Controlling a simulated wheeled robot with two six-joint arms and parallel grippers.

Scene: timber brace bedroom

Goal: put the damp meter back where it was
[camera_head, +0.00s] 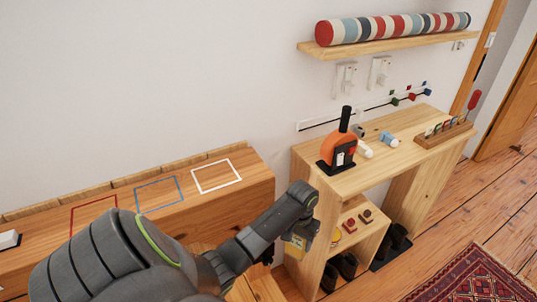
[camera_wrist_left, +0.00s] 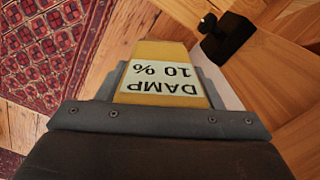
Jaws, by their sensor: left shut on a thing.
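The damp meter is a yellow block with a pale label reading "DAMP 10 %", upside down in the left wrist view (camera_wrist_left: 160,80). My left gripper (camera_head: 302,232) is shut on it, in front of the near-left side of the wooden bench. In the head view only a small yellow part of the meter (camera_head: 296,241) shows below the gripper; my arm hides the rest. On the low wooden top at left are a red outline (camera_head: 94,203), a blue outline (camera_head: 158,195) and a white outline (camera_head: 217,176); the visible parts look empty. My right gripper is out of view.
A lower shelf (camera_head: 352,240) holds small red items. Dark shoes and a red rug (camera_head: 470,280) lie on the floor.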

